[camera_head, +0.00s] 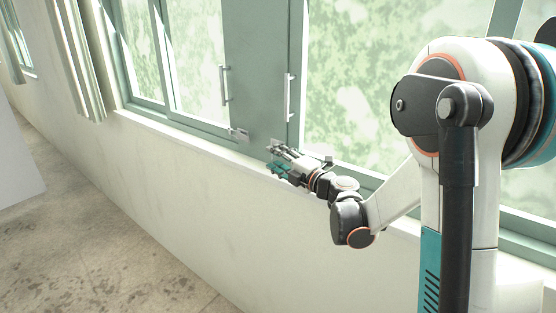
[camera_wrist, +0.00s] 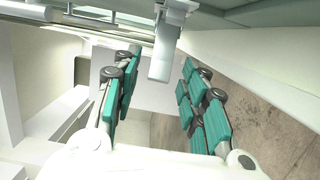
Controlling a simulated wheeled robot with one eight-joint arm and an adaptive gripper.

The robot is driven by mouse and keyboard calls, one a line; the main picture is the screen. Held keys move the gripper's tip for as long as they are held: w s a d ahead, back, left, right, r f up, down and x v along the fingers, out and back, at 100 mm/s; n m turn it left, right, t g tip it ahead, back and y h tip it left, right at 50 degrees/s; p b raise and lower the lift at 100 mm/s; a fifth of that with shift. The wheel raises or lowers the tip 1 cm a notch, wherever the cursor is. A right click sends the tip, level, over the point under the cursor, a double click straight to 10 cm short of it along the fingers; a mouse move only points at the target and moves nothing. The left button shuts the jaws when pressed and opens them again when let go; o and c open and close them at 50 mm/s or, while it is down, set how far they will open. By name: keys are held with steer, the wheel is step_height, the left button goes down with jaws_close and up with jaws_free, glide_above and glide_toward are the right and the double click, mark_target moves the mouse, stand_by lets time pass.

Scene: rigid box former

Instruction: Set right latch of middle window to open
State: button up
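The middle window is a grey-green panel (camera_head: 256,75) with upright bar handles on its left and right sides. The left latch (camera_head: 238,134) is a small metal piece at the panel's lower left. My gripper (camera_head: 279,161) is at the panel's lower right, just above the sill, and largely hides the latch there. In the wrist view, a metal latch (camera_wrist: 165,55) with a flat tab hangs between the spread teal-padded fingers of my gripper (camera_wrist: 160,95). There is a gap on each side of the tab, wider on the left. The gripper is open and holds nothing.
The wall and sill (camera_head: 190,140) run along below the window, close to my gripper. The right bar handle (camera_head: 289,97) stands out from the panel above it. Glass panes flank the panel. The floor (camera_head: 90,240) at lower left is clear.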

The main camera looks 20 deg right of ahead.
steer(key=v, duration=1.2)
stand_by(0.4)
